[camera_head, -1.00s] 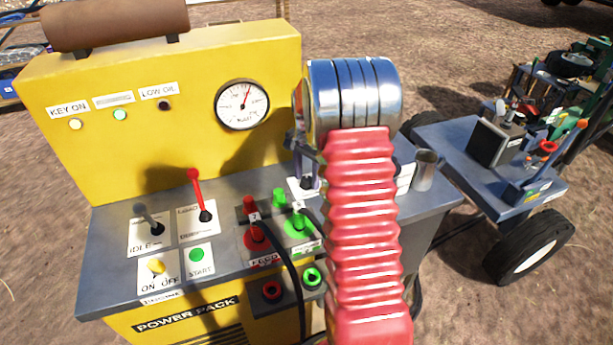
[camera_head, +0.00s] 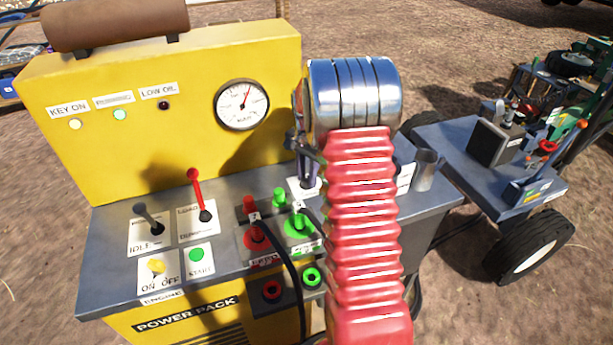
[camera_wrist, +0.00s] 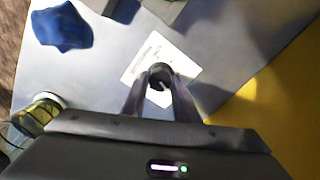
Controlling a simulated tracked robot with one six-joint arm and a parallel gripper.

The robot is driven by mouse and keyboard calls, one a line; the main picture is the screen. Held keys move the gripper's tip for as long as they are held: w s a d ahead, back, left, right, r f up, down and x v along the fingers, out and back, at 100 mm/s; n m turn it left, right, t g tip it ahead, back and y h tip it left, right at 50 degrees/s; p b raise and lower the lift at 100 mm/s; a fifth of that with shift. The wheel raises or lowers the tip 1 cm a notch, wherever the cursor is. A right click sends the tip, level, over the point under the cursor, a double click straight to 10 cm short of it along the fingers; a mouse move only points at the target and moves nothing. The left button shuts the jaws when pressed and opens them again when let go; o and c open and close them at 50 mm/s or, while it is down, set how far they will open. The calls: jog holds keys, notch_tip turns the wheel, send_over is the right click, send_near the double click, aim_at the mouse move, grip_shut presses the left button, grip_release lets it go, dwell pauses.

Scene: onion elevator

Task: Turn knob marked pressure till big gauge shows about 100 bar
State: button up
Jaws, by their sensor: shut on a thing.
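The big round gauge (camera_head: 242,104) is on the yellow upright panel, with a white face and a red needle pointing up and slightly right of centre. Its numbers are too small to read. A dark knob (camera_wrist: 161,71) stands on a white label plate (camera_wrist: 178,54) on the grey top in the wrist view. The label's text is not readable. My gripper (camera_wrist: 161,82) is shut on the knob, one finger on each side. In the head view my gripper (camera_head: 308,160) is mostly hidden behind my arm, over the label plate.
A red lever (camera_head: 198,195), a grey lever (camera_head: 150,219) and red and green hose couplings (camera_head: 257,237) stand left of my arm. A metal cup (camera_head: 425,169) is at the right. In the wrist view a blue object (camera_wrist: 62,27) and a yellow jar (camera_wrist: 40,112) lie leftward.

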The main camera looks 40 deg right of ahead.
jog(key=shift+w+n, duration=0.1)
jog(key=shift+n, duration=0.2)
jog(key=n, duration=0.3)
jog(key=shift+w, duration=0.1)
jog(key=n, duration=0.4)
jog(key=shift+r, duration=0.1)
jog(key=n, duration=0.4)
jog(key=shift+w+a+n, duration=0.1)
jog(key=shift+n, duration=2)
jog(key=o, duration=1.1)
jog(key=shift+c, duration=0.2)
